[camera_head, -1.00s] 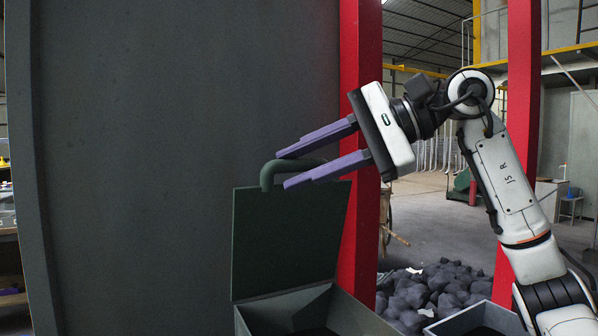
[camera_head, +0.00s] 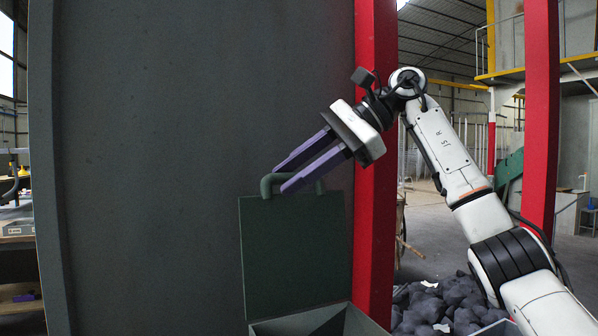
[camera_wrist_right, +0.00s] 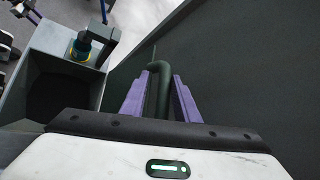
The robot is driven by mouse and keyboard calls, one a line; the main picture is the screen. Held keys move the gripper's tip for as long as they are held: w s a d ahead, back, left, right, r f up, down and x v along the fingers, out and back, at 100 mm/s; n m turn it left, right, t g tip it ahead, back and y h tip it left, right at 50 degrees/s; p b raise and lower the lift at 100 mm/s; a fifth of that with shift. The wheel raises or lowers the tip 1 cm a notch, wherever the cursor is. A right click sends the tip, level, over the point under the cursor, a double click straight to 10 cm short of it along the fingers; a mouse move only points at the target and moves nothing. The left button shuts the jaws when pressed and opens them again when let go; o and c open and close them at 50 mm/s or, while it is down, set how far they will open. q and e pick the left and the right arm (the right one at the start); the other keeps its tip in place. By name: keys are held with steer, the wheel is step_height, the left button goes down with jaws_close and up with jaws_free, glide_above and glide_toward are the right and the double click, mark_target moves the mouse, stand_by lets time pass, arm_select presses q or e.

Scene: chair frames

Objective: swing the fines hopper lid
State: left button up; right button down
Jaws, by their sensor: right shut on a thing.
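The dark green hopper lid (camera_head: 296,258) stands raised and about upright in front of the grey panel. A rounded green handle (camera_head: 268,182) is on its top edge. My right gripper (camera_head: 281,181) is shut on the handle, with its purple fingers either side of the bar. The right wrist view also shows the handle (camera_wrist_right: 162,76) between the fingers. The grey open-topped hopper (camera_head: 366,325) is below the lid, cut off by the lower picture edge. It also shows at the left of the wrist view, dark inside. My left gripper is not in the head view.
A red post (camera_head: 375,150) stands just right of the lid, with another red post (camera_head: 541,110) farther right. A heap of dark lumps (camera_head: 445,303) lies on the floor between them. A large grey panel (camera_head: 190,130) fills the space behind the lid.

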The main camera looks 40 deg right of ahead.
steer(key=shift+w+f, duration=0.15)
steer(key=shift+f, duration=0.5)
steer(key=c, duration=1.7)
jaws_free()
steer(key=shift+o, duration=0.2)
steer(key=shift+w, duration=0.2)
steer(key=shift+r, duration=0.1)
steer(key=shift+s+r, duration=0.1)
steer(key=shift+s+d+r, duration=0.1)
steer(key=shift+d+r, duration=0.1)
steer(key=shift+r, duration=0.05)
steer(key=v, duration=0.9)
steer(key=shift+d+r, duration=0.2)
steer(key=shift+d, duration=0.05)
steer(key=shift+s, duration=0.15)
